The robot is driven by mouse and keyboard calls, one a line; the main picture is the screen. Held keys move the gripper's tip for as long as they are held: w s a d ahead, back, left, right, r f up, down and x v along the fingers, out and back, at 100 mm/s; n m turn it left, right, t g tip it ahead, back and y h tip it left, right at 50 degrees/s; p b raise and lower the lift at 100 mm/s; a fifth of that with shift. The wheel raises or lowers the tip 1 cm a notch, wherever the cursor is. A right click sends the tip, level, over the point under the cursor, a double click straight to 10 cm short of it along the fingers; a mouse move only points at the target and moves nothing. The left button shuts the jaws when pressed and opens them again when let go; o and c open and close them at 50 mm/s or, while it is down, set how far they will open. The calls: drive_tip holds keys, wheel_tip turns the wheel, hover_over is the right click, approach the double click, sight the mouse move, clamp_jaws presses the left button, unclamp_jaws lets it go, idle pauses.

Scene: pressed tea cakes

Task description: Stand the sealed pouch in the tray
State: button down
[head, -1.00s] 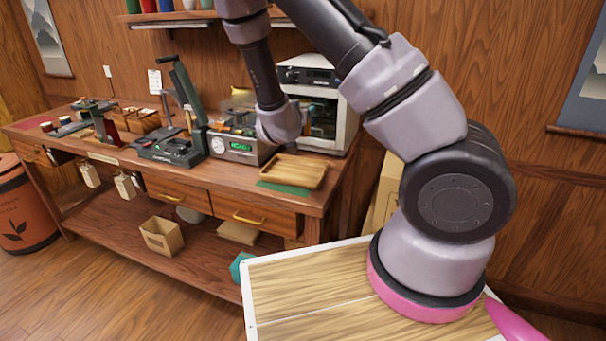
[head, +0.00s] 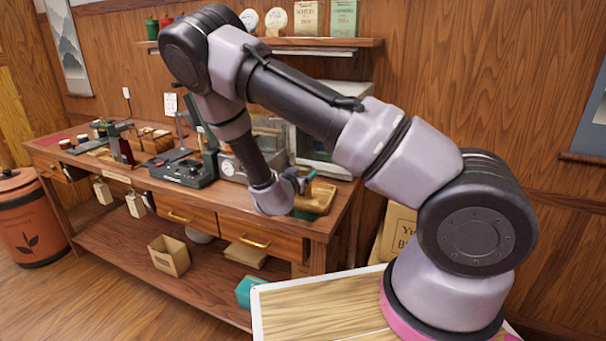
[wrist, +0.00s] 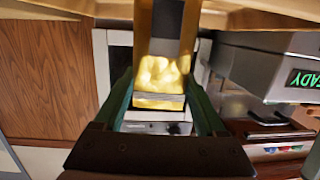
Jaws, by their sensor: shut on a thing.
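My gripper (head: 300,183) is at the right end of the workbench, low over or at the wooden tray (head: 322,203), which my wrist partly covers. In the wrist view my gripper (wrist: 158,92) is shut on a shiny gold pouch (wrist: 160,76). The pouch lies between the two green fingers. A pale band crosses it near one end, and a dark grey patch covers the other. In the head view I cannot make out the pouch clearly or tell whether it touches the tray.
A sealer with a green READY display (wrist: 303,79) stands close by. A white oven-like cabinet (head: 331,140) is behind the tray. A press with a lever (head: 185,170) stands further left. A shelf (head: 270,42) with packages runs above.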

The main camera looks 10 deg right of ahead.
drive_tip(key=shift+f, duration=0.15)
unclamp_jaws()
